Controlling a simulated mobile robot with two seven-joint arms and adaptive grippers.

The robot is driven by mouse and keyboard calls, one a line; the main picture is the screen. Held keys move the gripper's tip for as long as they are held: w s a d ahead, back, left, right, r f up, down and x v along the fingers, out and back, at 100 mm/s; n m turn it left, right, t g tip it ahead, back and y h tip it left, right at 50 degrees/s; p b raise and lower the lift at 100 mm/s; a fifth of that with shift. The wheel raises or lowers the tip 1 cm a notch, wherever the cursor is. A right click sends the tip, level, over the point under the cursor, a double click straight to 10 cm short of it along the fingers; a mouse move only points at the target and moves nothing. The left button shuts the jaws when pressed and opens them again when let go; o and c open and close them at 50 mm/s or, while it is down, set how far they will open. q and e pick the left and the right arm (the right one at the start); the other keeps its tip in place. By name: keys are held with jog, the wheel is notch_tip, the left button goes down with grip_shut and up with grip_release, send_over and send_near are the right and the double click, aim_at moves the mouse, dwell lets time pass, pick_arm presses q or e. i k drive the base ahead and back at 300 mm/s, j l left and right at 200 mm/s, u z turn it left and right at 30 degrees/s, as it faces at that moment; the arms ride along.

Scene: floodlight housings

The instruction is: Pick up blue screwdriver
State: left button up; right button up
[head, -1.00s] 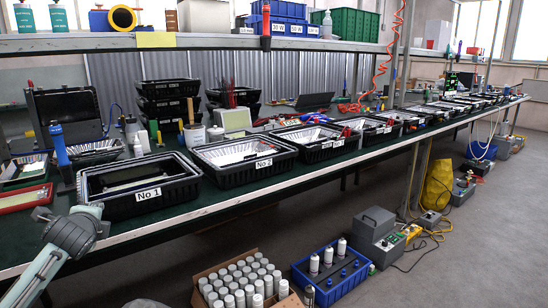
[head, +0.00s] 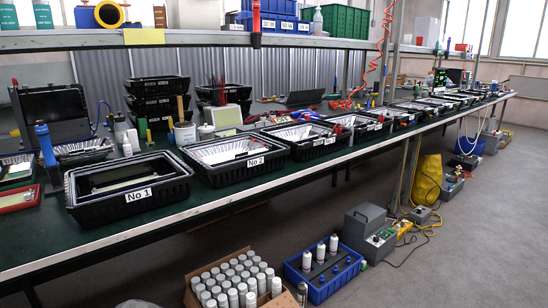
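A blue-handled tool (head: 44,142), which looks like the blue screwdriver, stands upright at the left end of the long dark green workbench (head: 130,225). Its lower end is in or behind a small dark holder (head: 54,180), so I cannot see its tip. It is left of the black bin marked No 1 (head: 125,212). Neither of my grippers is in view, and nothing of mine touches the tool.
A red-framed tray (head: 18,198) lies left of the tool, and an open black case (head: 52,110) stands behind it. Black bin No 2 (head: 232,176) and further bins line the bench. A carton of white bottles (head: 195,290) and a blue crate (head: 322,288) stand on the floor.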

aim_at(42, 132)
jog(key=k+u, duration=0.15)
jog(key=u, duration=1.15)
jog(key=i+l, duration=0.1)
jog(key=l, duration=0.25)
jog(key=i+l, duration=0.1)
jog(key=l, duration=0.3)
jog(key=i+l, duration=0.1)
jog(key=l, duration=0.25)
